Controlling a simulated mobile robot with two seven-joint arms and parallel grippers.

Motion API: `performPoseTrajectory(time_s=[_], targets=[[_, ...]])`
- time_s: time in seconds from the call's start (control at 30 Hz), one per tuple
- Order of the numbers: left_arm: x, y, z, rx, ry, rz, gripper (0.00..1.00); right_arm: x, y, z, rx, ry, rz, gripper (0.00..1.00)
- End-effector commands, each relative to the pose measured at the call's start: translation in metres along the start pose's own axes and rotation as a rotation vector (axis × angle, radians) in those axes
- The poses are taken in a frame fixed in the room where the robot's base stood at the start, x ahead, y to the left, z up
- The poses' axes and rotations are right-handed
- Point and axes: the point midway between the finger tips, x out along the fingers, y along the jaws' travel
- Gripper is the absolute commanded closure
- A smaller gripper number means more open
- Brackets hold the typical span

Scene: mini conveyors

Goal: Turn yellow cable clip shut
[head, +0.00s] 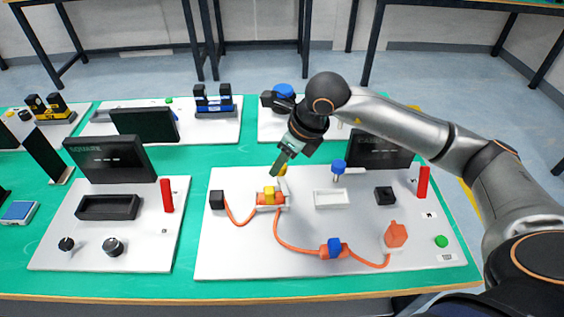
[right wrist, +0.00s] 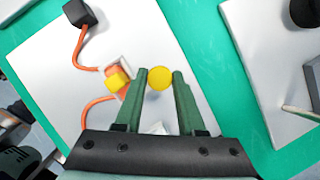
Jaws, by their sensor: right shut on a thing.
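A round yellow knob (head: 283,170) stands at the back of the white board, behind an orange cable connector (head: 278,199) with a yellow block (head: 268,193) on it. The connector sits in a white holder. I cannot tell which yellow part is the clip. My right gripper (head: 275,173) reaches down from the upper right beside the block. In the right wrist view its green fingers (right wrist: 160,75) stand on both sides of the round yellow knob (right wrist: 160,79), shut on it. The yellow block (right wrist: 118,82) is just left of the fingers, apart from them. My left gripper is not in view.
An orange cable (head: 285,240) runs to a second connector with a blue block (head: 334,245). A blue knob (head: 338,167), an empty white holder (head: 331,198) and a black block (head: 384,194) stand to the right. A black block (head: 217,200) is at the left.

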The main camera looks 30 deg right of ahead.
Motion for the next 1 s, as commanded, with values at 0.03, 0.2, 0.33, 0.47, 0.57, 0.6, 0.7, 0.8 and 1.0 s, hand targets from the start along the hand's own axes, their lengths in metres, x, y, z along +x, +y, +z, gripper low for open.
performPoseTrajectory(time_s=[0.03, 0.2, 0.33, 0.47, 0.57, 0.6, 0.7, 0.8, 1.0], targets=[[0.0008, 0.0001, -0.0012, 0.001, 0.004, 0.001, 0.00, 0.0004, -0.0002, -0.0004, 0.012, 0.001, -0.007, 1.00], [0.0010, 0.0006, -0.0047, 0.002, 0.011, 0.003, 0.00, 0.0001, 0.0000, -0.0005, 0.041, 0.003, -0.017, 1.00], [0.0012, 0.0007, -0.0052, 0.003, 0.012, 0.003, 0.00, 0.0000, 0.0000, -0.0005, 0.048, 0.003, -0.020, 1.00], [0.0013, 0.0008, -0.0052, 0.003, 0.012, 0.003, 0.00, -0.0001, 0.0000, -0.0006, 0.048, 0.003, -0.020, 1.00], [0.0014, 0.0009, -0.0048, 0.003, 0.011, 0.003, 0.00, -0.0001, 0.0000, -0.0006, 0.047, 0.004, -0.020, 1.00], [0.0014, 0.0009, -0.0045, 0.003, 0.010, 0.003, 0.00, 0.0000, 0.0000, -0.0006, 0.047, 0.004, -0.020, 1.00], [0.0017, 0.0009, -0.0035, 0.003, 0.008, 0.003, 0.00, 0.0000, 0.0000, -0.0006, 0.047, 0.004, -0.020, 0.55], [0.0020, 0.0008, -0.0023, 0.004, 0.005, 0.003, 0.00, 0.0000, 0.0001, -0.0005, 0.047, 0.003, -0.019, 0.43], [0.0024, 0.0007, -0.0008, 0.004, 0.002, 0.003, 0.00, 0.0001, 0.0001, -0.0004, 0.047, 0.002, -0.019, 0.31]])
